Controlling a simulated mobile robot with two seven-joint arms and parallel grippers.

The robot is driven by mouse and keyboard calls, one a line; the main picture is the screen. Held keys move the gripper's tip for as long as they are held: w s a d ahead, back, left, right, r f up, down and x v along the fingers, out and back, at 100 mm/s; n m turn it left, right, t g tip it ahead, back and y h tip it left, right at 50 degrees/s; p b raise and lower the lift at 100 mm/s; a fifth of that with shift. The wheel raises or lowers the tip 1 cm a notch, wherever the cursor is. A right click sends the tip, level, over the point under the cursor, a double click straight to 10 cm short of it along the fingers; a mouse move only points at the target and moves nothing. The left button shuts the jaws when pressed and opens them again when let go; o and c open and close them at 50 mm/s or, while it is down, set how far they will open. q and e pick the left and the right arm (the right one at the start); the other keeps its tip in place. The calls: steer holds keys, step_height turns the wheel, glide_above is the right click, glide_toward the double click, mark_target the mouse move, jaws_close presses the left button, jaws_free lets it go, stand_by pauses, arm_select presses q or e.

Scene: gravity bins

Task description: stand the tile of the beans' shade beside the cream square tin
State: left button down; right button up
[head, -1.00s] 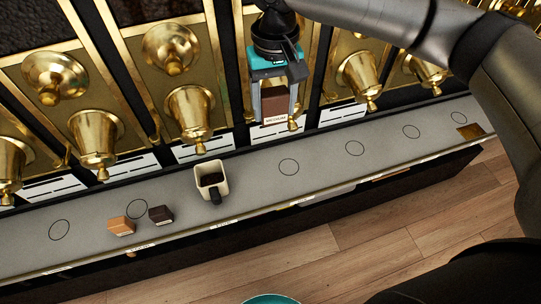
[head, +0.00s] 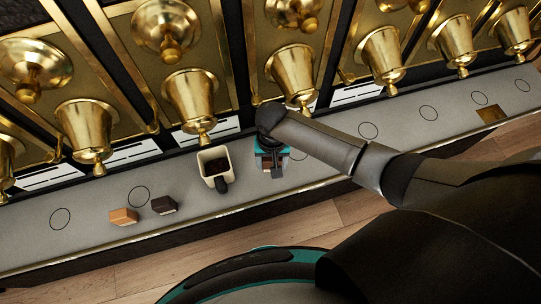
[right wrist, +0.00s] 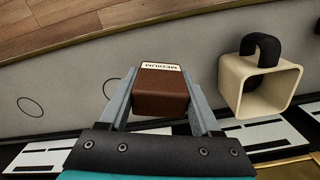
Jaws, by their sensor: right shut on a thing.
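The cream square tin (head: 206,168) with a black handle stands on the grey counter, with dark beans (head: 218,166) inside. It also shows at the right of the right wrist view (right wrist: 238,100). My right gripper (head: 272,166) is shut on a reddish-brown tile (right wrist: 160,92) labelled MEDIUM, just right of the tin in the head view, with a gap between. The tile is mostly hidden in the head view; I cannot tell whether it touches the counter. A light tan tile (head: 123,216) and a very dark brown tile (head: 164,205) lie left of the tin. My left gripper is out of view.
Brass dispensers (head: 190,98) line the back of the counter (head: 90,208), with white label cards below them. Printed circles mark the counter. A brass plate (head: 491,114) lies at the far right. The counter's front edge drops to a wooden floor (head: 130,267).

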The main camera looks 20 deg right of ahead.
steer(key=shift+s+f, duration=0.1)
steer(key=shift+s, duration=0.05)
steer(key=shift+p, duration=0.3)
step_height(320, 180, down, 5)
steer(key=b, duration=0.3)
steer(key=shift+f+b, duration=0.5)
steer(key=shift+f, duration=0.05)
steer(key=shift+f+b, duration=0.3)
steer(key=shift+f, duration=0.15)
stand_by(0.3)
steer(key=o, duration=1.5)
